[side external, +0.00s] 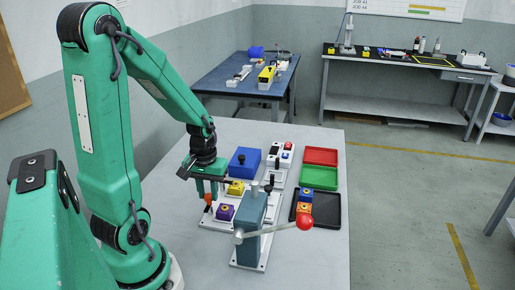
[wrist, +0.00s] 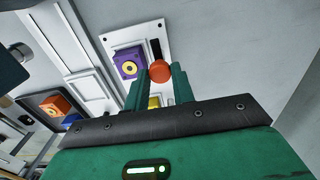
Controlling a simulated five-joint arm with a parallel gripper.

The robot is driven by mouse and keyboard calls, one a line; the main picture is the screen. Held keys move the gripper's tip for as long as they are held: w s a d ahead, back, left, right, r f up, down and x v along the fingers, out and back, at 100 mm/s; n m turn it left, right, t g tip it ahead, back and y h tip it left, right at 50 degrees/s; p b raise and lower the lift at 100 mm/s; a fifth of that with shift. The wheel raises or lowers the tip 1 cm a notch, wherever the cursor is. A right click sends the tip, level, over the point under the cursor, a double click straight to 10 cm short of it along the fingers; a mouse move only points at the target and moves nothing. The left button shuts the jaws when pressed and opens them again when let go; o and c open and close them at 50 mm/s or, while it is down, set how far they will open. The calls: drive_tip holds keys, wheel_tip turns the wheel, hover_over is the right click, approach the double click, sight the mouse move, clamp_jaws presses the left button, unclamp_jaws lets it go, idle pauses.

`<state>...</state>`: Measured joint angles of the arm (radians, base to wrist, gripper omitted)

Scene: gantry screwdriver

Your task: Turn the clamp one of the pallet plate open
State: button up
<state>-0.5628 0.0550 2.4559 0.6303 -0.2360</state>
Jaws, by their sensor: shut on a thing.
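The pallet plate (wrist: 120,39) is a pale plate with a purple block (wrist: 129,65) that has a yellow ring top; in the side view the purple block (side external: 225,212) sits on it near my arm. A yellow block (side external: 236,188) is just behind it, and part of it shows low between my fingers in the wrist view (wrist: 154,102). My gripper (wrist: 160,80) is shut on an orange-red clamp knob (wrist: 159,71), beside the purple block. In the side view the knob (side external: 208,198) shows under my gripper (side external: 207,188).
A blue box (side external: 245,161), a red tray (side external: 321,156), a green tray (side external: 319,177) and a black tray (side external: 327,209) with blocks lie farther right. The table's front right is bare.

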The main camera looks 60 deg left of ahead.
sight(209, 195)
idle(0.3)
drive_tip(key=o, duration=1)
drive_tip(key=shift+r, duration=0.2)
drive_tip(key=shift+r, duration=3.75)
drive_tip(key=d+r+m+t, duration=0.5)
drive_tip(key=d+r+m, duration=0.4)
drive_tip(key=d, duration=0.5)
drive_tip(key=shift+s+d+r+t, duration=0.25)
drive_tip(key=shift+s+r+t, duration=0.05)
drive_tip(key=shift+r, duration=0.25)
